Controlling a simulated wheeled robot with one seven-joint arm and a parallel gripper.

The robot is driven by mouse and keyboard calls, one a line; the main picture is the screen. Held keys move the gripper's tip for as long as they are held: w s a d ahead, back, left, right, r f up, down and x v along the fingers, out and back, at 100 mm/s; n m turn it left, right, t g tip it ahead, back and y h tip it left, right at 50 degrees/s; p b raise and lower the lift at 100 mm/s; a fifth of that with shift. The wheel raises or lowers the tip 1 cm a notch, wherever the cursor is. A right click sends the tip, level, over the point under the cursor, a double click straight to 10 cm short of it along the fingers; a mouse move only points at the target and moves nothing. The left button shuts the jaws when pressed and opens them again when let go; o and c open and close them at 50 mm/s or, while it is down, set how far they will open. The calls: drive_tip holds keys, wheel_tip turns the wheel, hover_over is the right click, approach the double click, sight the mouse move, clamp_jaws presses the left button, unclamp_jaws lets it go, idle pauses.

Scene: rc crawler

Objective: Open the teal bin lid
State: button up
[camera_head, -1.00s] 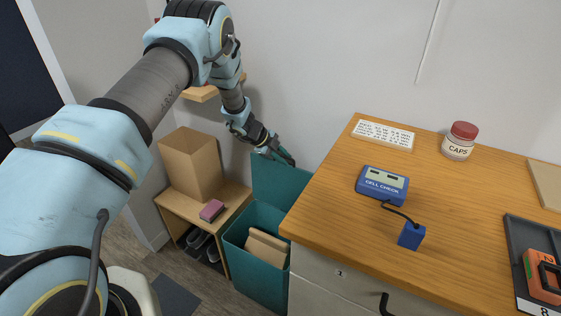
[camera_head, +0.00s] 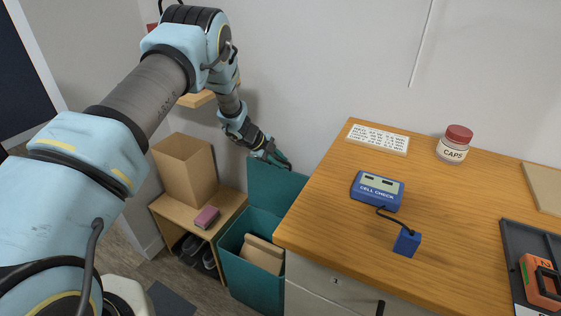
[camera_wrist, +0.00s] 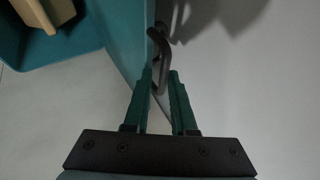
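The teal bin (camera_head: 250,281) stands on the floor left of the wooden-topped cabinet. Its teal lid (camera_head: 272,186) is raised and stands upright at the back of the bin, near the wall. The bin's mouth is uncovered. My gripper (camera_head: 284,164) is at the lid's top edge. In the wrist view my gripper's green fingers (camera_wrist: 160,75) are apart, beside the lid (camera_wrist: 128,35). The lid's dark curved handle (camera_wrist: 164,45) is just beyond the fingertips, its near end in line with the gap. I see no clear contact between fingers and handle.
Tan pieces (camera_head: 263,254) lie in the bin. A low wooden bench (camera_head: 225,211) to its left holds a cardboard box (camera_head: 187,170) and a pink block (camera_head: 206,217). The cabinet top (camera_head: 320,215) is close on the right, bearing a blue cell checker (camera_head: 377,190).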

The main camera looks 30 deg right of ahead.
drive_tip(key=b+v, duration=0.1)
drive_tip(key=v, duration=0.9)
drive_tip(key=shift+r, duration=0.3)
drive_tip(key=shift+w, duration=0.1)
